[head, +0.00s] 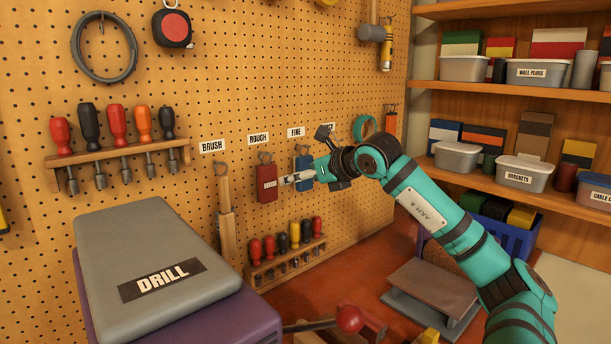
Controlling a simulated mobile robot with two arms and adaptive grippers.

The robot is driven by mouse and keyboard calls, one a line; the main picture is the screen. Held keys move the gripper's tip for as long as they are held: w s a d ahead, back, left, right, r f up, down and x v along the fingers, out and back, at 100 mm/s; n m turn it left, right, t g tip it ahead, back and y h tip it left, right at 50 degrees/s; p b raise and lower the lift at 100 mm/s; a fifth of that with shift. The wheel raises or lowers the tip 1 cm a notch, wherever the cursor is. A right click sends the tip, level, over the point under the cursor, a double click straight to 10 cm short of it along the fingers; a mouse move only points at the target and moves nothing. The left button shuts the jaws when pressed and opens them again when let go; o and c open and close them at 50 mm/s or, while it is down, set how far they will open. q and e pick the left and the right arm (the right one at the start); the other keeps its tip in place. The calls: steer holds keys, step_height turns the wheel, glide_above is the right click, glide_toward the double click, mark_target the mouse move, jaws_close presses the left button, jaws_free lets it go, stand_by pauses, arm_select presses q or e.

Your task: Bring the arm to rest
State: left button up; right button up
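My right arm comes in from the lower right and reaches to the pegboard. My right gripper (289,179) points left, its fingertips at the right edge of a red block (267,189). The red block hangs from a hook under the "ROUGH" label (258,138). Whether the fingers touch it, and whether they are open or shut, is too small to tell. A blue block (304,161) hangs under the "FINE" label (296,132), partly hidden behind the gripper. My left gripper is not in view.
A grey "DRILL" case (150,240) stands at the front left. A brush (226,215) and screwdriver racks (120,152) hang on the pegboard (240,80). Shelves (510,95) with bins stand at right.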

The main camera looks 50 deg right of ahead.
steer(key=shift+s+r, duration=0.15)
steer(key=shift+s, duration=0.3)
steer(key=shift+r, duration=0.1)
